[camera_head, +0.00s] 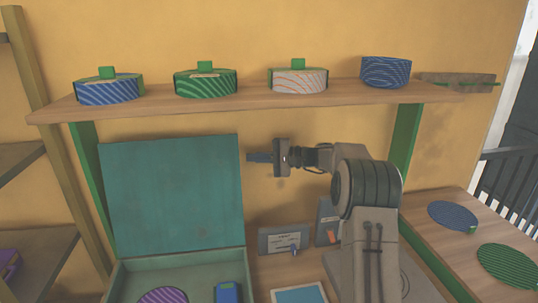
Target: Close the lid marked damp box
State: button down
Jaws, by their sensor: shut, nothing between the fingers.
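A teal box (182,262) stands at the lower left of the head view, with its lid (172,195) raised upright at the back. No marking can be read on the lid's visible face. A purple striped disc (163,296) and a blue item (228,292) lie inside the box, cut off by the lower picture edge. My gripper (250,157) is shut and empty. It points left, close to the lid's upper right edge. I cannot tell whether it touches the lid.
A wooden shelf (240,98) above holds striped round containers (206,83). Two small grey panels with switches (284,241) (328,222) stand behind my arm. A blue-topped pad (298,294) lies at the front. The right side table (470,247) bears a blue disc (453,215) and a green disc (508,265).

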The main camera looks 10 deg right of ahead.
jog(key=s+a, duration=0.1)
jog(key=s+a+p, duration=0.1)
jog(key=a, duration=0.1)
jog(key=shift+s+a+r, duration=0.1)
jog(key=shift+s+r, duration=0.25)
jog(key=shift+s, duration=0.05)
jog(key=shift+s, duration=0.1)
dwell(0.4)
